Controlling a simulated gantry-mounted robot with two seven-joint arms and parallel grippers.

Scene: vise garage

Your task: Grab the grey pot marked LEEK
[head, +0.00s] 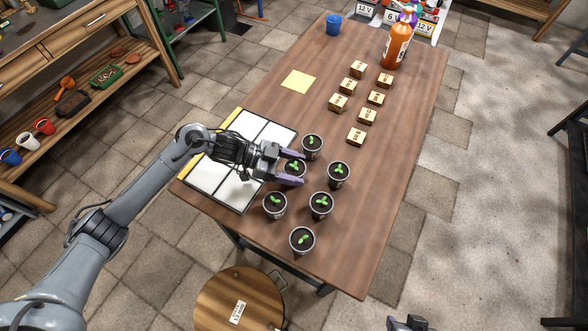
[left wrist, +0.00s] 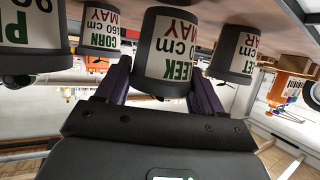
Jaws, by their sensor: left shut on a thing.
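The grey pot marked LEEK (left wrist: 165,62) is in the middle of the left wrist view, which shows the pots upside down. In the head view the same pot (head: 296,169) holds dark soil and a green seedling. My left gripper (head: 291,167) is shut on it, one purple finger on each side; the fingers also show in the left wrist view. The pot looks upright at table level; I cannot tell whether it touches the table. My right gripper (head: 408,323) only just shows at the bottom edge of the head view, its opening unclear.
Several similar seedling pots stand close around, including one marked CORN (left wrist: 99,32) and one beneath my gripper (head: 275,205). A white panelled tray (head: 213,178) lies left. Wooden blocks (head: 356,137), a yellow note (head: 298,82), an orange bottle (head: 396,46) and a blue cup (head: 333,24) stand farther back.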

